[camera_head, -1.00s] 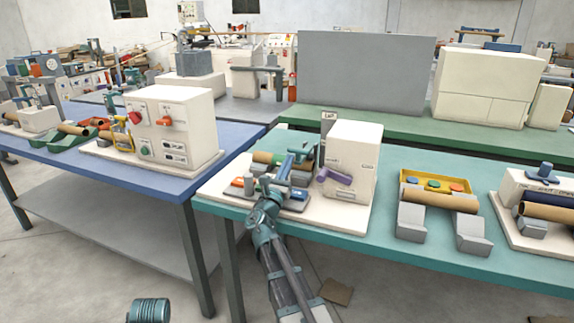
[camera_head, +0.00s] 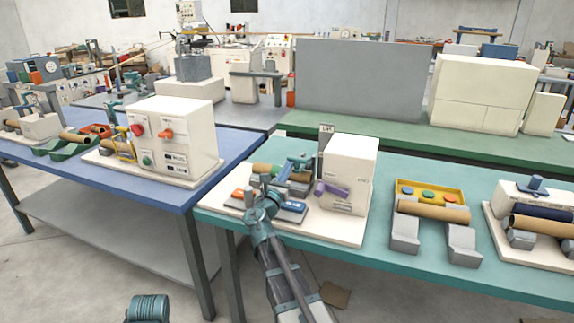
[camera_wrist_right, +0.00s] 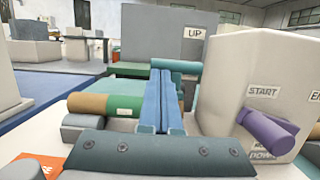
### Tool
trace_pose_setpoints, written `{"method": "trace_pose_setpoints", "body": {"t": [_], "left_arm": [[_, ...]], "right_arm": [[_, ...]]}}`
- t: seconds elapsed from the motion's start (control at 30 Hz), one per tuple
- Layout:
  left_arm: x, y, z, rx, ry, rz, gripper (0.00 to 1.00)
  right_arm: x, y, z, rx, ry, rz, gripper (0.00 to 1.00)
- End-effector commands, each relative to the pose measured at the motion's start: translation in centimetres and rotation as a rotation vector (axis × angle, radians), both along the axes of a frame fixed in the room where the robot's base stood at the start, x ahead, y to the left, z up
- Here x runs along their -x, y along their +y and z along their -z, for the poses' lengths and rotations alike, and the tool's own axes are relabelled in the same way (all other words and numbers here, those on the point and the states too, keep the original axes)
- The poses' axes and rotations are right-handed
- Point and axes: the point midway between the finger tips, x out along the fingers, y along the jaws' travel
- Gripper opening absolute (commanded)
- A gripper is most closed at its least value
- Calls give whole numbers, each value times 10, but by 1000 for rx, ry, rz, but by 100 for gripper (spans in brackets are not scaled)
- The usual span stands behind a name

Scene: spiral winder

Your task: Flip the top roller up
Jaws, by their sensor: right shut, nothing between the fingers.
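The winder is a cream box (camera_head: 348,175) on a pale base plate at the left of the teal bench. A short teal cylinder, seemingly the top roller (camera_wrist_right: 176,66), lies across just past my fingertips. It also shows in the head view (camera_head: 301,161). A cardboard tube with a green band (camera_wrist_right: 105,103) lies lower, partly behind my fingers. My right gripper (camera_wrist_right: 161,75) is shut and empty, its blue fingers over the tube and close to the teal roller; whether they touch it I cannot tell.
A purple lever (camera_wrist_right: 265,130) sticks out of the box's face, right of my fingers. A grey post with an "UP" label (camera_wrist_right: 195,32) stands behind. Grey blocks with a cardboard tube (camera_head: 432,211) and a yellow tray (camera_head: 430,184) stand farther right.

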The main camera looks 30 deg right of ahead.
Motion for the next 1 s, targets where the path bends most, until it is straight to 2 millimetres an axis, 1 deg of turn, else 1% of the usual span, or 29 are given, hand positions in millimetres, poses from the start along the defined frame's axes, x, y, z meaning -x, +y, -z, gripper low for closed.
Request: {"method": "trace_pose_setpoints", "body": {"t": [0.03, 0.2, 0.57, 1.0], "left_arm": [[0, 0, -22, 0, 0, 0, 66], [0, 0, -66, 0, 0, 0, 66], [0, 0, -152, 0, 0, -1, 66], [0, 0, -252, 0, 0, -1, 66]], "right_arm": [[-1, -1, -17, -20, 15, 0, 0], [-5, -6, -37, -103, 85, 0, 0], [-18, -20, -71, -283, 240, 2, 0], [-42, -47, -107, -514, 436, 3, 0]]}}
